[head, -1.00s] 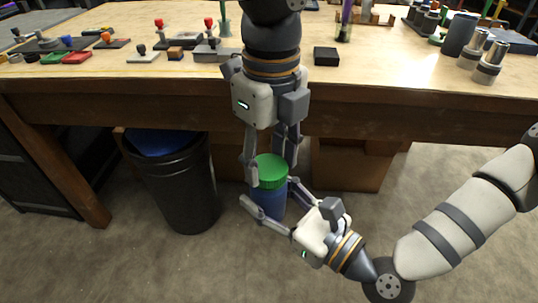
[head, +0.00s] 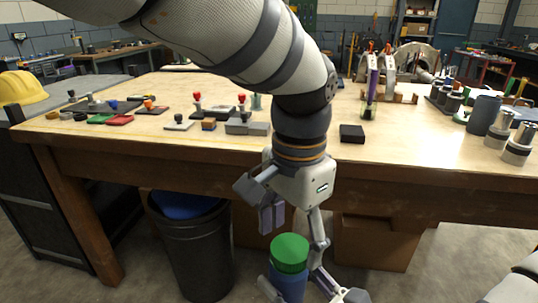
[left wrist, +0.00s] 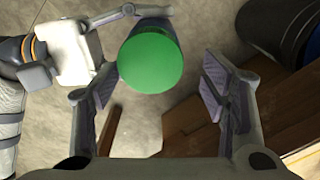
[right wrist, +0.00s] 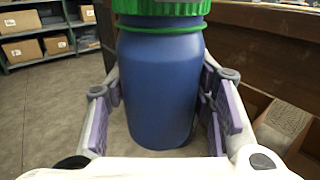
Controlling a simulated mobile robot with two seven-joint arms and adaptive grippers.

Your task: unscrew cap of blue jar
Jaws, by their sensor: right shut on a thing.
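The blue jar (head: 288,288) stands upright at the bottom of the head view, in front of the workbench. Its green cap (head: 290,252) sits on top; a green ring shows just under it in the right wrist view. My right gripper (right wrist: 160,110) is shut on the jar body (right wrist: 158,85), one finger on each side. My left gripper (head: 295,230) is open and empty just above the cap. In the left wrist view the cap (left wrist: 150,57) lies off-centre, nearer the left finger, with a wide gap to the right finger.
The wooden workbench (head: 180,160) stands behind the jar, with small parts and a black block (head: 352,133) on top. A black bin (head: 198,255) stands on the floor to the left. Cardboard boxes (head: 375,240) lie under the bench.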

